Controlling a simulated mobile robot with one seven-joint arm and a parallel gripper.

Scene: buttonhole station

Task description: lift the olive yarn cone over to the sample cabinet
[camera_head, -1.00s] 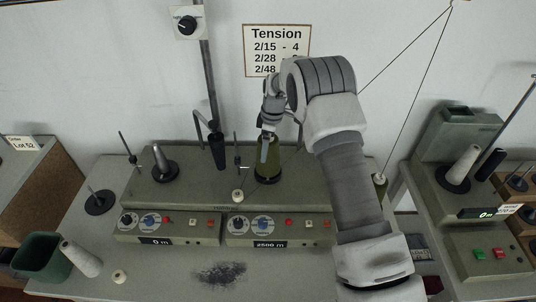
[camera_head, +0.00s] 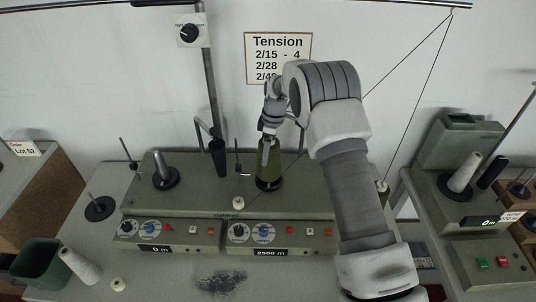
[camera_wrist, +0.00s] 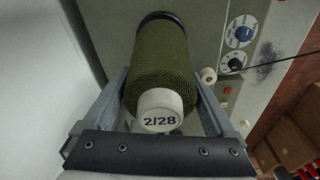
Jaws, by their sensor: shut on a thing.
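The olive yarn cone (camera_head: 269,176) stands upright on a dark round base on the grey winding machine (camera_head: 215,205), below the Tension sign. In the wrist view the cone (camera_wrist: 160,65) shows its white tip marked "2/28" close to the camera. My gripper (camera_wrist: 162,95) is shut on the cone, with one finger along each side of it. In the head view my gripper (camera_head: 268,145) reaches down onto the cone's upper part and hides some of it. I cannot make out the sample cabinet for certain; a brown wooden unit with a "Lot 52" label (camera_head: 24,148) stands at the far left.
A grey cone (camera_head: 163,172) on a spindle and a dark upright holder (camera_head: 218,157) stand left of the olive cone. A green bin (camera_head: 38,262) and a white cone (camera_head: 80,267) are at the front left. A second machine (camera_head: 465,200) stands at the right.

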